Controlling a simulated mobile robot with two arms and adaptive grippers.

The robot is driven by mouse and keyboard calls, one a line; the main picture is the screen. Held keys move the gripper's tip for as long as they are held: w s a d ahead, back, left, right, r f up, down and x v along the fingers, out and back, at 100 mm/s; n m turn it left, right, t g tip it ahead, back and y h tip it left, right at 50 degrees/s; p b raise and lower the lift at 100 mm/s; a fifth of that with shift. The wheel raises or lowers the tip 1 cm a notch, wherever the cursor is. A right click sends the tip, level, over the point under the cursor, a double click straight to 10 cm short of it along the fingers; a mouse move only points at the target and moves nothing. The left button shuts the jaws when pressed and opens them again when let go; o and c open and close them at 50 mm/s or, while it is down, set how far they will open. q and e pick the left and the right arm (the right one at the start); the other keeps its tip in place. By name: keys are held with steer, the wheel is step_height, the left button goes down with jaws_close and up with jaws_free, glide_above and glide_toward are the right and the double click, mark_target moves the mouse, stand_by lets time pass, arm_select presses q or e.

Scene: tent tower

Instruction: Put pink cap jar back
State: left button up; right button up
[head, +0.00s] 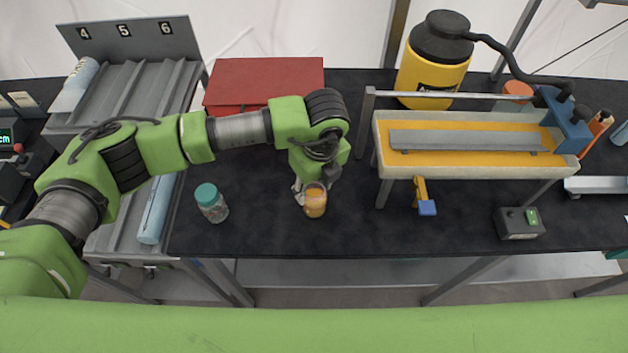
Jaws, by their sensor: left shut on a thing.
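My left gripper (308,188) points down over the dark table and is shut on a small jar with orange contents (316,205). The gripper partly covers the jar's top, so I cannot clearly tell its cap colour. The jar looks upright, at or close to the table top; I cannot tell whether it touches. A clear jar with a teal cap (211,203) stands on the table to the left of it. My right gripper is not in view.
A red box (262,82) lies behind my left arm. A raised trough with an orange inside (470,178) stands at the right, before a yellow canister (430,78). A grey slotted rack (180,32) is at the left. The table front between the jars is clear.

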arm_select(q)
steer(key=shift+f, duration=0.1)
steer(key=shift+f+b, duration=0.15)
steer(key=shift+b, duration=0.15)
steer(key=o, duration=1.3)
steer(key=shift+r, duration=0.4)
step_height(320, 180, up, 12)
steer(key=s+b, duration=0.1)
steer(key=b, duration=0.3)
steer(key=shift+s+d+f, duration=0.15)
steer(key=shift+d+f, duration=0.1)
steer(key=shift+d, duration=0.15)
